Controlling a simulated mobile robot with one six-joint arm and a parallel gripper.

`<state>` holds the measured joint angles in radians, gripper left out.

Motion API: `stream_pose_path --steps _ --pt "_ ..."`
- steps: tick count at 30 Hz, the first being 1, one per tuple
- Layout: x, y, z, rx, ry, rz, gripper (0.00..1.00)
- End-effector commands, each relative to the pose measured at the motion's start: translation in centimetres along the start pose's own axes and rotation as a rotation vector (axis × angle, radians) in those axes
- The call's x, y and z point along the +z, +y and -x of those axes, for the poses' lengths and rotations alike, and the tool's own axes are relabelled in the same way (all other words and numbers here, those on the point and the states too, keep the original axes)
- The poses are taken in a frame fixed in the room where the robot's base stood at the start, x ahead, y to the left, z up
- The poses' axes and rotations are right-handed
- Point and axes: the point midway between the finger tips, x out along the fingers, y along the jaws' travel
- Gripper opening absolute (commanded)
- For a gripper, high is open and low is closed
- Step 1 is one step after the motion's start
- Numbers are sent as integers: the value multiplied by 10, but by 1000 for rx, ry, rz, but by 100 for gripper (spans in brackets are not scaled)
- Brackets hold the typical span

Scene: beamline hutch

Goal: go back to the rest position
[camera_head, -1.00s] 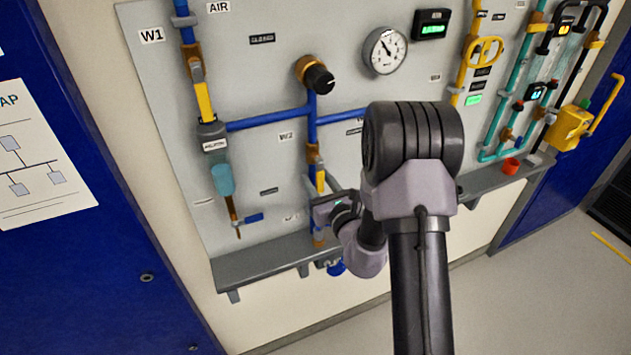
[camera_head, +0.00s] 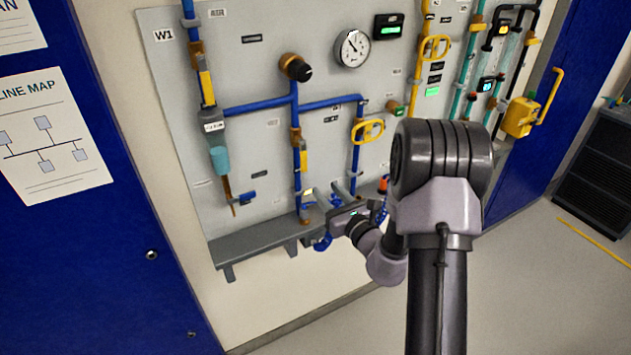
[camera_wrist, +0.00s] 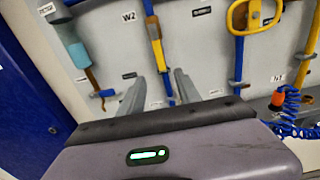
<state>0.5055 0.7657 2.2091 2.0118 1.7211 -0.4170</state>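My gripper (camera_head: 322,206) is in front of the lower part of the grey wall panel (camera_head: 262,75), near the W2 pipe's lower end in the head view. In the wrist view my gripper (camera_wrist: 160,88) has its two grey fingers apart, with nothing held between them. The blue W2 pipe with its yellow lever (camera_wrist: 155,45) shows behind and between the fingers. My arm hides part of the panel and shelf in the head view.
A grey shelf (camera_head: 255,245) runs under the panel. A yellow-handled valve (camera_head: 368,130), a gauge (camera_head: 352,48) and a black knob (camera_head: 297,68) stick out. A coiled blue hose (camera_wrist: 290,108) hangs at right. Open floor (camera_head: 540,290) lies at lower right.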

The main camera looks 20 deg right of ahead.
Motion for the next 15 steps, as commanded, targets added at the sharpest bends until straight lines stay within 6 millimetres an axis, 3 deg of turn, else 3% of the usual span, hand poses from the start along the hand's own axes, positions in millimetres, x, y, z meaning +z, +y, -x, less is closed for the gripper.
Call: stream_pose_path --steps 4,6,8,11,12,14,15 --pt "3 6 -1 18 -2 6 40" --pt "16 31 -3 102 -9 36 40" --pt "34 73 -1 240 -16 96 40" --pt "64 169 28 560 -16 272 40" --pt "70 206 50 695 -10 369 40" --pt "70 255 93 894 6 544 40" --pt "65 281 128 1024 21 689 40"
